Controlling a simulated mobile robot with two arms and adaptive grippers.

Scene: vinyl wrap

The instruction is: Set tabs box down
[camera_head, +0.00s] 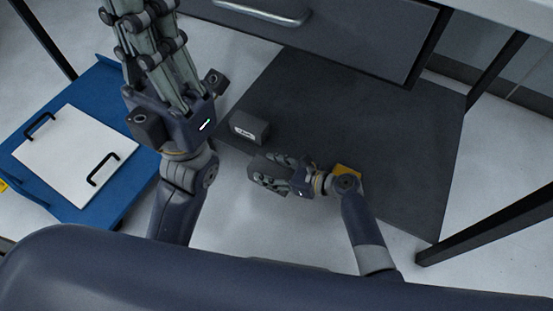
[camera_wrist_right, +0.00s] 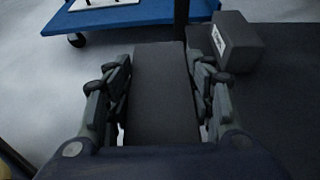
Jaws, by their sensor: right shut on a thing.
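My right gripper (camera_head: 270,172) is shut on a plain dark grey box (camera_head: 257,165), low over the floor near the left edge of a dark mat (camera_head: 400,165). In the right wrist view the box (camera_wrist_right: 160,100) fills the space between the two fingers. No label shows on its visible face, and I cannot tell whether it touches the surface below. A second dark box with a white label (camera_head: 249,128) sits just beyond it; it also shows at upper right in the wrist view (camera_wrist_right: 237,42). My left gripper (camera_head: 142,12) is raised at upper left; its fingertips are partly cut off.
A blue cart (camera_head: 95,82) carrying a white board with black handles (camera_head: 75,152) stands at left. A drawer unit with a metal handle (camera_head: 262,14) overhangs the mat. A yellow object (camera_head: 347,170) is partly hidden by my right arm. Dark table legs stand at right.

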